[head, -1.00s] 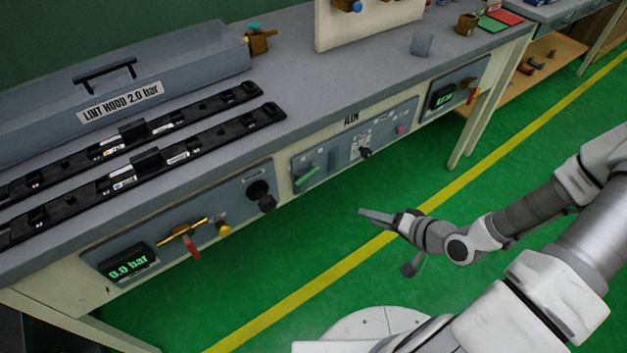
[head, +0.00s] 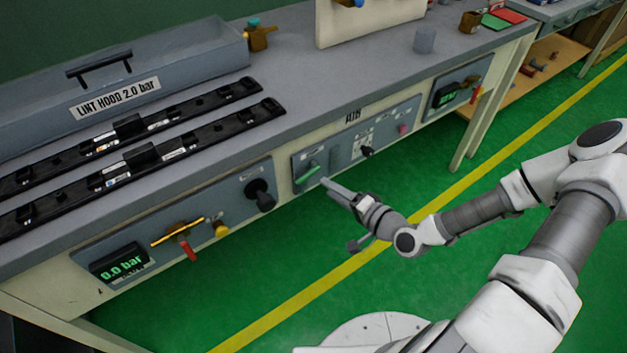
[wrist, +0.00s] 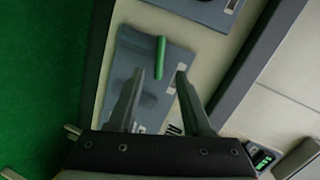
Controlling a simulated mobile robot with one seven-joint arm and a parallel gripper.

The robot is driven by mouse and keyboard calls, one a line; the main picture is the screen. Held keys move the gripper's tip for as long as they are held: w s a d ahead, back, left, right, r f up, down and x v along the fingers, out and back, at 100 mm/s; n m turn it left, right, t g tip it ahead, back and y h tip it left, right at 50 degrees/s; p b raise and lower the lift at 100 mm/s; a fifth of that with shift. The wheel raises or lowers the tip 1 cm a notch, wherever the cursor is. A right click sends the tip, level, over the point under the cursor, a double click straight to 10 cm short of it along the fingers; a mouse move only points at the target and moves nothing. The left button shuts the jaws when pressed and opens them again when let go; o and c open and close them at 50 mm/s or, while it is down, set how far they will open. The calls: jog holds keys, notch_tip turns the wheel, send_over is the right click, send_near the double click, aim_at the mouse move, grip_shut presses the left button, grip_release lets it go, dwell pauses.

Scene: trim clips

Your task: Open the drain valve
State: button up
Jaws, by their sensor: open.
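A green lever handle (head: 307,173) sits on the grey AIR panel (head: 341,149) on the bench front; its label is too small to read. It also shows in the wrist view (wrist: 160,57), just beyond and between the fingertips, apart from them. My gripper (head: 326,184) is open and empty, just in front of the panel and right of the green handle in the head view. Its two fingers also show in the wrist view (wrist: 160,75). No control is legibly marked as a drain valve.
The left panel has a 0.0 bar display (head: 119,263), a yellow bar handle (head: 178,232), a red lever (head: 188,251) and a black knob (head: 260,194). A right panel (head: 457,88) has another display.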

aim_at(310, 176)
jog(key=b+x, duration=0.1)
jog(key=x, duration=0.6)
jog(key=shift+w+a, duration=0.1)
grip_shut()
dwell(1.2)
